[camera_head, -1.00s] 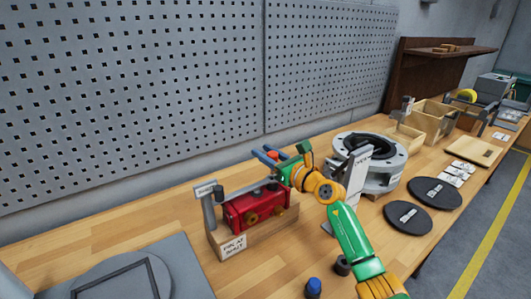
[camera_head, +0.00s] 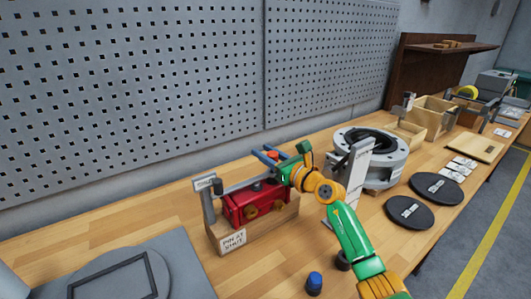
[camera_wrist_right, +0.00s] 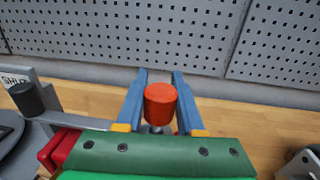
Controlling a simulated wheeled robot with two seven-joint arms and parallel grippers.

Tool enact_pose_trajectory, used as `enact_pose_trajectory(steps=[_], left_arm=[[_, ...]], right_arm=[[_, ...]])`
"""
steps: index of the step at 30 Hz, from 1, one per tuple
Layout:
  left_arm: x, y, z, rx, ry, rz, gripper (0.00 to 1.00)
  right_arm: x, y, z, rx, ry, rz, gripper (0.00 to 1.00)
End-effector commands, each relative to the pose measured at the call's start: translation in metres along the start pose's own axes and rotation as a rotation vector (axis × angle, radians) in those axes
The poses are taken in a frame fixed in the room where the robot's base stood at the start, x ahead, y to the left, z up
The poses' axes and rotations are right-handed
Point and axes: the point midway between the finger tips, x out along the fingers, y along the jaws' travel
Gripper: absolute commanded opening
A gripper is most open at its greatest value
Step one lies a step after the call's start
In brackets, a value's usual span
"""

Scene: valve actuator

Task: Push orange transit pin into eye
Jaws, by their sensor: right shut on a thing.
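The orange transit pin (camera_wrist_right: 160,104) shows in the right wrist view as an orange-red cylinder between the blue fingers of my right gripper (camera_wrist_right: 158,98). In the head view the pin's orange top (camera_head: 284,156) shows between those fingers. My right gripper (camera_head: 275,158) is shut on it, above the right end of the red actuator (camera_head: 240,207). The actuator sits on a wooden block (camera_head: 268,226) with a "PIN AT SHUT" label. A grey post with a "SHUT" tag (camera_head: 204,183) stands at its left end. The eye and the pin's lower end are hidden. My left gripper is out of view.
A grey flanged ring (camera_head: 397,160) and an upright plate stand right of the actuator. Black discs (camera_head: 410,212) lie farther right. A blue-capped item (camera_head: 314,284) stands near the front. A grey mat lies front left. The perforated wall (camera_head: 130,90) is behind.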

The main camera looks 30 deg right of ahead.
Motion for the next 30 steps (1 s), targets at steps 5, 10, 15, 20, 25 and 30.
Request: enact_pose_trajectory(steps=[5, 10, 15, 20, 25, 30], left_arm=[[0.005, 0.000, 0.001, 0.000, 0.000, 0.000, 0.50], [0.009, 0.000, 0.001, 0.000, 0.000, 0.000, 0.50], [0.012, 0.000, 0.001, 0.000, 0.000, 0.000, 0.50], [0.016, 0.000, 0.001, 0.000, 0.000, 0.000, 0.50], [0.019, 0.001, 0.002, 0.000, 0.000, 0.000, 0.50], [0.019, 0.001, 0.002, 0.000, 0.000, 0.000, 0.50]], right_arm=[[0.000, 0.000, -0.006, 0.000, 0.000, 0.000, 0.00], [0.000, 0.000, -0.010, 0.000, -0.001, 0.000, 0.00], [0.000, 0.000, -0.014, 0.000, -0.001, 0.000, 0.00], [0.000, 0.000, -0.018, -0.001, -0.001, 0.000, 0.00], [0.000, 0.000, -0.022, -0.001, 0.000, 0.000, 0.00], [0.000, 0.000, -0.022, -0.001, 0.000, 0.000, 0.66]])
